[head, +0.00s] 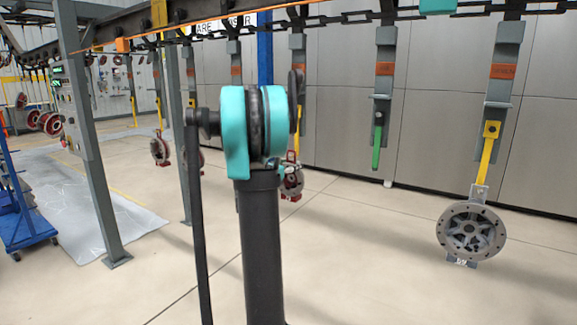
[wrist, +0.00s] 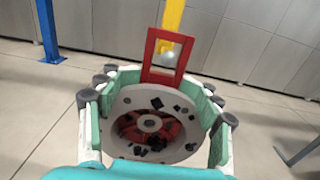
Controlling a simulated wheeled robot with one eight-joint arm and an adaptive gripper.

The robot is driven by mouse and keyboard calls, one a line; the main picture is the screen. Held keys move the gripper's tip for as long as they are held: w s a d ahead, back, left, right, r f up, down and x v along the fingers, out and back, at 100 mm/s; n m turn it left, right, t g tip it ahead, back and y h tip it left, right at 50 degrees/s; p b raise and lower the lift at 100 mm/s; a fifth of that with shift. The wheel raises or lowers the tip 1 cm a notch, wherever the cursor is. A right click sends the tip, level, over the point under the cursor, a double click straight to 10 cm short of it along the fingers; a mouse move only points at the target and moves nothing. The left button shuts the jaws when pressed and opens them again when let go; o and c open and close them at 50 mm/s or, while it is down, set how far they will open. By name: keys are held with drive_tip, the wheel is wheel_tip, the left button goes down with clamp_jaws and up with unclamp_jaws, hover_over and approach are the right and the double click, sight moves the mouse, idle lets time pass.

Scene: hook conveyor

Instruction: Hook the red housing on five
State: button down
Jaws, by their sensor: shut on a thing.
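The red housing (wrist: 152,122) is in the wrist view, a round body with a pale rim, red inside and dark holes. Its upright red frame (wrist: 150,55) stands at its far side. My gripper (wrist: 157,106) is shut around the housing's rim, with pads on both sides. A yellow hook (wrist: 174,14) comes down behind the frame, and its silver ball tip (wrist: 168,57) shows within the frame's opening. I cannot tell whether the hook bears the frame. In the head view my arm hides most of this place; a red-framed housing (head: 291,181) shows just right of it.
A green hook (head: 377,143) hangs empty to the right. A grey housing (head: 471,231) hangs from a yellow hook (head: 488,155) farther right. Another red housing (head: 160,150) hangs at left. A grey post (head: 90,140) and blue cart (head: 20,210) stand left. The floor is open.

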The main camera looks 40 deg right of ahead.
drive_tip(key=shift+w+d, duration=0.2)
drive_tip(key=shift+d, duration=0.15)
drive_tip(key=shift+w+d+f, duration=0.2)
drive_tip(key=shift+d+f, duration=0.3)
drive_tip(key=shift+f, duration=0.1)
idle(0.4)
drive_tip(key=shift+c, duration=1.3)
unclamp_jaws()
drive_tip(key=shift+f, duration=0.1)
drive_tip(key=shift+a, duration=0.1)
